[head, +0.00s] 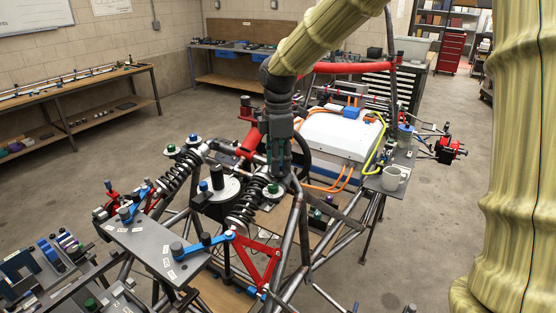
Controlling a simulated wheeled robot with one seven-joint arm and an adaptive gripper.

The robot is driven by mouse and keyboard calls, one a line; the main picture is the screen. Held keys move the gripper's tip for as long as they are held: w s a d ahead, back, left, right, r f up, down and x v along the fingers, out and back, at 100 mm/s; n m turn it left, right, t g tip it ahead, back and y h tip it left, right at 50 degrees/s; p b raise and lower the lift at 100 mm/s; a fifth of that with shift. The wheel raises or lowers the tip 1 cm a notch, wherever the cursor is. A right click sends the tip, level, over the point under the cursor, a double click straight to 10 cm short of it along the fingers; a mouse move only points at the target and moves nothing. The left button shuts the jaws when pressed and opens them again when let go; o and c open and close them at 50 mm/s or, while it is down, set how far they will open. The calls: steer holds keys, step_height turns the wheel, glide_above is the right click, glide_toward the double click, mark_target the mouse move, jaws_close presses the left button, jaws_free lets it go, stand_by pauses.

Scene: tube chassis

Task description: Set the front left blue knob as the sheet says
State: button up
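My gripper (278,168) points down over the middle of the tube chassis (300,225), close behind a black coil-spring shock (246,207). Its fingertips are small and dark against the frame, so I cannot tell whether they are open or touching anything. I cannot tell which one is the front left blue knob, nor read any setting. No readable sheet shows; a small paper (112,5) hangs on the back wall.
A tray of parts (35,265) is at lower left.

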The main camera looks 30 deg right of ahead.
steer(key=shift+w, duration=0.1)
steer(key=c, duration=0.3)
steer(key=shift+s+r, duration=0.2)
steer(key=shift+s, duration=0.15)
jaws_close()
steer(key=shift+w, duration=0.1)
steer(key=shift+a, duration=0.1)
steer(key=shift+m, duration=0.4)
steer(key=m+p, duration=0.1)
steer(key=m, duration=0.1)
steer(key=shift+r+m+p, duration=0.1)
steer(key=shift+m+p, duration=0.85)
steer(key=shift+m, duration=1.55)
